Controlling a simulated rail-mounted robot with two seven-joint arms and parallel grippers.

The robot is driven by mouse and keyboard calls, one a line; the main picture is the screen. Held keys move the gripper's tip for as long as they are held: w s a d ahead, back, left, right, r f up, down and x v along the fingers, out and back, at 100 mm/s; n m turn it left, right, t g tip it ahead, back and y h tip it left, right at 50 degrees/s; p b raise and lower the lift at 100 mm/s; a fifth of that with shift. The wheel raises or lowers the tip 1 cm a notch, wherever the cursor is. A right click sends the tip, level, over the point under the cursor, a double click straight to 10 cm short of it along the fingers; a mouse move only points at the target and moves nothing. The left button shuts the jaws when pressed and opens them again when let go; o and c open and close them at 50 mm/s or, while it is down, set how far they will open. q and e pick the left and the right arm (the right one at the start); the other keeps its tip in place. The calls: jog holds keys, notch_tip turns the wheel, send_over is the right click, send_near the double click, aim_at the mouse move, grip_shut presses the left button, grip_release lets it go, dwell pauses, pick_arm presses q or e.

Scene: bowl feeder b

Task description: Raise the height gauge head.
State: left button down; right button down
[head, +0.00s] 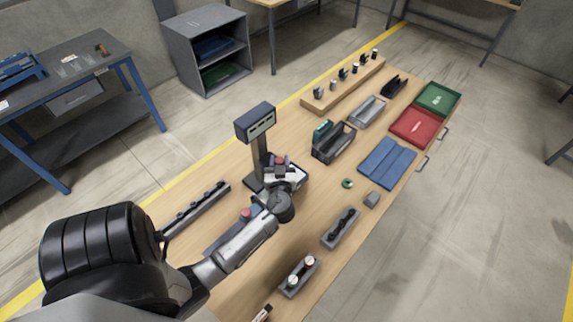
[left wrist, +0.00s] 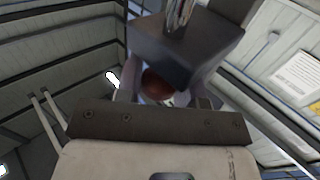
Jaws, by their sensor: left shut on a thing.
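The height gauge stands on the wooden bench, with a dark display box (head: 255,122) on top of its upright column (head: 259,156). Its head, with a red knob (head: 280,160), is low on the column, on the right side. My left gripper (head: 278,170) is at the head and partly hides it. In the left wrist view my left gripper (left wrist: 165,92) is shut on the reddish-brown knob (left wrist: 157,82), just under a dark block (left wrist: 185,45) with a shiny metal part. The contact is partly hidden. My right gripper is not in view.
A grey open caddy (head: 333,142), blue mat (head: 387,163), red tray (head: 420,125) and green tray (head: 438,98) stand farther right. A grey holder (head: 341,228) is nearer the front edge.

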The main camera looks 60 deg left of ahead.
pick_arm(q)
jog(key=c, duration=1.2)
grip_release()
jog(key=shift+r, duration=0.4)
jog(key=o, duration=0.5)
jog(key=shift+f, duration=0.15)
jog(key=shift+c, duration=0.2)
jog(key=b+v, duration=0.4)
jog(key=v, duration=0.9)
jog(key=shift+s+d+b, duration=0.2)
jog(key=shift+d+b, duration=0.1)
